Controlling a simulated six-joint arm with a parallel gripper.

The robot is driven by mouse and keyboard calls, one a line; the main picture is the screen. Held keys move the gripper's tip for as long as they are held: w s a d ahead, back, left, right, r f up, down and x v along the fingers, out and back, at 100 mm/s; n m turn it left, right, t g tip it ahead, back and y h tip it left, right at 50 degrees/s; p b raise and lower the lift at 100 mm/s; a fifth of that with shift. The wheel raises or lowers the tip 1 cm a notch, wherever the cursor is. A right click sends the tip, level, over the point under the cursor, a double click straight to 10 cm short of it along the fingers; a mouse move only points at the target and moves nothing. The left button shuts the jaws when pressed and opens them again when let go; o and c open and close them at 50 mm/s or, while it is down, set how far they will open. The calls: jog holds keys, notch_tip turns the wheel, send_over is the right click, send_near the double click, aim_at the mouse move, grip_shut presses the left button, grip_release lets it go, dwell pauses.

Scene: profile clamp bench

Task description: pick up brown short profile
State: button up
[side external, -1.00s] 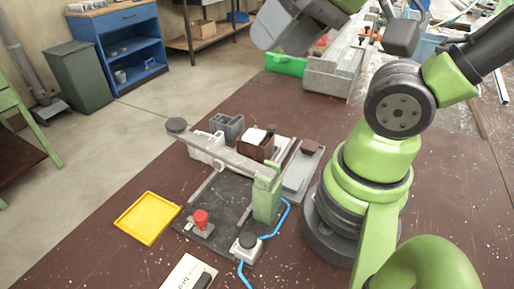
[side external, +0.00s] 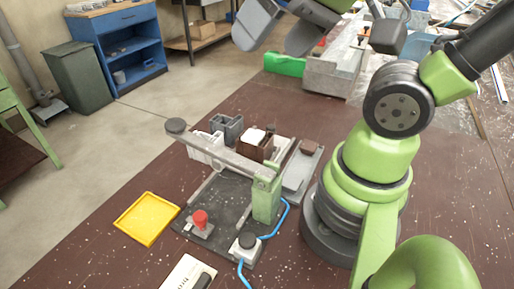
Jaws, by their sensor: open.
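A brown profile (side external: 254,150) stands at the back of the clamp fixture, beside a grey profile (side external: 227,128) and a white one (side external: 206,147). A white piece shows at its top, and the clamp's grey bar crosses in front of its lower part. A smaller brown piece (side external: 311,147) lies on a grey plate to its right; I cannot tell for sure which brown one is the short profile.
The clamp fixture has a black base, a green post (side external: 266,200), a red knob (side external: 200,218) and a black button box (side external: 247,244) with a blue hose. A yellow tray (side external: 147,218) lies to the left. A green box (side external: 285,63) stands behind.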

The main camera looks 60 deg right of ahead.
jog(key=w+d+f+n+g+h, duration=0.1)
jog(key=w+d+f+g, duration=0.2)
jog(key=w+d+f, duration=0.15)
jog(key=n+g, duration=0.3)
jog(key=g, duration=0.1)
send_over(258, 133)
jog(key=shift+h, duration=0.3)
notch_tip(258, 133, down, 12)
jog(key=shift+w+a+f, duration=0.1)
jog(key=shift+a+f, duration=0.05)
jog(key=shift+f, duration=0.05)
notch_tip(258, 133, down, 4)
jog(key=shift+f, duration=3.25)
jog(key=c, duration=1)
jog(key=shift+r, duration=0.1)
